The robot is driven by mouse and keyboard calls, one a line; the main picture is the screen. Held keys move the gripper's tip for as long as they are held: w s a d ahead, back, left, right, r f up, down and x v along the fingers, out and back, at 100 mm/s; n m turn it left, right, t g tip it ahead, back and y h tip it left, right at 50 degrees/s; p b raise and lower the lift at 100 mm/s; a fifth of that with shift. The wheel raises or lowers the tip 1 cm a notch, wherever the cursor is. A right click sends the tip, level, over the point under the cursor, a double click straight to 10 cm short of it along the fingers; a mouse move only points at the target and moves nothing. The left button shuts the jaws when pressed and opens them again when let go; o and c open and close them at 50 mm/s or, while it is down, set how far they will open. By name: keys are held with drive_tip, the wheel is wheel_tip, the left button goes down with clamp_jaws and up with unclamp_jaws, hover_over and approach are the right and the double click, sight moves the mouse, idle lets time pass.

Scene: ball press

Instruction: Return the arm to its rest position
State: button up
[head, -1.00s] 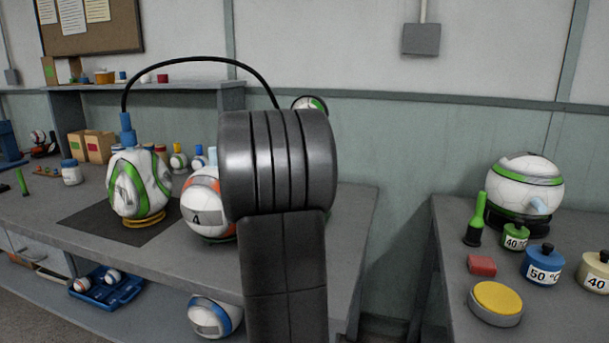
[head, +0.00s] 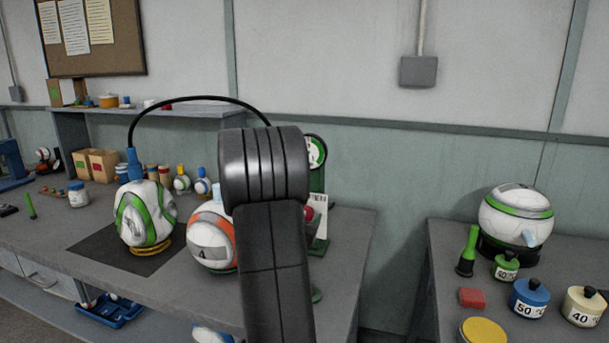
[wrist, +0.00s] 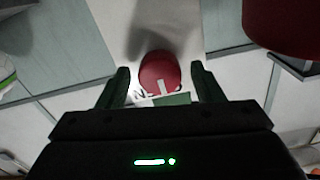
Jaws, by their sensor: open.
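My gripper (wrist: 160,85) shows in the wrist view, with its two dark green fingers apart. A red round thing (wrist: 158,72) shows between and beyond the fingertips; I cannot tell how far off it is, and nothing is seen clamped. In the head view my dark arm stands upright in the middle, and my gripper is hidden there. Behind the arm is a green stand with a round dial (head: 316,152), partly covered. A white and orange ball (head: 211,240) is partly behind the arm, on the left bench (head: 345,240).
A white and green ball (head: 145,214) with a blue fitting and black hose sits on a yellow ring on a dark mat (head: 92,240). The right bench (head: 440,260) holds another ball (head: 516,212), weights and a red block (head: 471,298). A gap separates the benches.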

drive_tip(key=n+p, duration=0.4)
drive_tip(key=shift+n+p, duration=0.4)
idle(0.4)
